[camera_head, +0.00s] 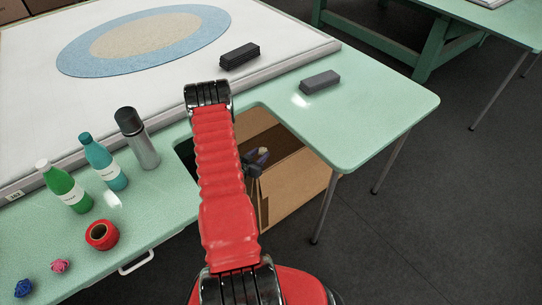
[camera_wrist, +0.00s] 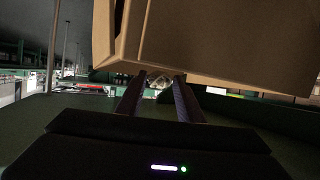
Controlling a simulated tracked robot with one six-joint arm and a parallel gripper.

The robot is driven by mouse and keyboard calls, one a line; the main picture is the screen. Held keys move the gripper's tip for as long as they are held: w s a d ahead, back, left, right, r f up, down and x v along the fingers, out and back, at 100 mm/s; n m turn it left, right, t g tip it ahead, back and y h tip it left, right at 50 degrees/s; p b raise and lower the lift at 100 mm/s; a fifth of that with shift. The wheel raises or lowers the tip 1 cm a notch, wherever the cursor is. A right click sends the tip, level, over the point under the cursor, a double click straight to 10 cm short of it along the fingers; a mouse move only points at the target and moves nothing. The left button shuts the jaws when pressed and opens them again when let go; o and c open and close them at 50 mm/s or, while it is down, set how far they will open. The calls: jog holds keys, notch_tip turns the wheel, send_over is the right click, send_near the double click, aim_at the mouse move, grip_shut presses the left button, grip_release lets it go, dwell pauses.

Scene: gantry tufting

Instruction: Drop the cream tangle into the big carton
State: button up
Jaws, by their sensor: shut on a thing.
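The big carton (camera_head: 292,192) is brown and open. It stands on the floor by the cut-out in the green table, partly hidden by the tabletop and my red arm. My gripper (camera_head: 262,157) is in front of the carton's opening in the head view; its exact height over the rim is unclear. It is shut on the small, pale cream tangle (camera_head: 264,151). In the wrist view, the two dark fingers of my gripper (camera_wrist: 160,80) pinch the tangle (camera_wrist: 157,84), which is dim. The carton (camera_wrist: 225,45) fills the upper part there, close to the fingertips.
The green table (camera_head: 395,105) surrounds the cut-out. On it are a grey block (camera_head: 320,82), a steel flask (camera_head: 138,138), teal (camera_head: 105,163) and green (camera_head: 64,187) bottles, a red tape roll (camera_head: 102,235), and pink (camera_head: 60,266) and blue (camera_head: 23,288) tangles. Floor at right is clear.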

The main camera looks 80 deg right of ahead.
jog(key=o, duration=1.1)
jog(key=v, duration=0.7)
jog(key=shift+a, duration=0.25)
dwell(0.7)
